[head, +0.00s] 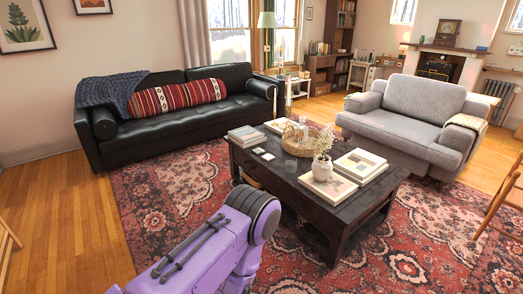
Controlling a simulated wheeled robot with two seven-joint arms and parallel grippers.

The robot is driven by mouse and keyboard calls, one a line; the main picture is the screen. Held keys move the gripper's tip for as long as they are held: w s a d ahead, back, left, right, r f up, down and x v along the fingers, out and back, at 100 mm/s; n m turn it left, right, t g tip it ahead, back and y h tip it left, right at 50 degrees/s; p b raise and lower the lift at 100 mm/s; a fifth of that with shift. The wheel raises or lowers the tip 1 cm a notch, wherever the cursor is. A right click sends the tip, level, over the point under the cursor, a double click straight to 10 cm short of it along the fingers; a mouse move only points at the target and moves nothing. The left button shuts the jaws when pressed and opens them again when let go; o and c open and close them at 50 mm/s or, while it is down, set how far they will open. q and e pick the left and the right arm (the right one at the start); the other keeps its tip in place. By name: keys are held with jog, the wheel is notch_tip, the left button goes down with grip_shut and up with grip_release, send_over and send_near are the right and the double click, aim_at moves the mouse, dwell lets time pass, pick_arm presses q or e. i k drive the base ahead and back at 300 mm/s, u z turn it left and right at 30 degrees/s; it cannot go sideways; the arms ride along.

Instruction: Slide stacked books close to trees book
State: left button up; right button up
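Several books lie on the dark coffee table (266,182). A small book stack (247,135) is at its left end. Another pale book or stack (279,125) lies at the far edge. Two thick pale books or stacks are at the right end: one at the front (328,187) and one behind it to the right (360,165), slightly apart or just touching; I cannot tell. Covers are too small to read, so I cannot tell which is the trees book. My purple arm is in the lower middle, in front of the table; neither gripper's fingers show.
A vase with white flowers (322,167) stands on or against the front right book. A wicker basket (296,142), a glass (291,164) and small white pieces (267,156) are mid-table. A black sofa (170,125) and grey armchair (410,120) stand behind. Patterned rug (170,200) surrounds the table.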

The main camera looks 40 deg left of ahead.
aim_at(245, 136)
jog(key=k, duration=0.45)
jog(key=u, duration=1.3)
jog(key=i, duration=2.05)
jog(key=z, duration=0.8)
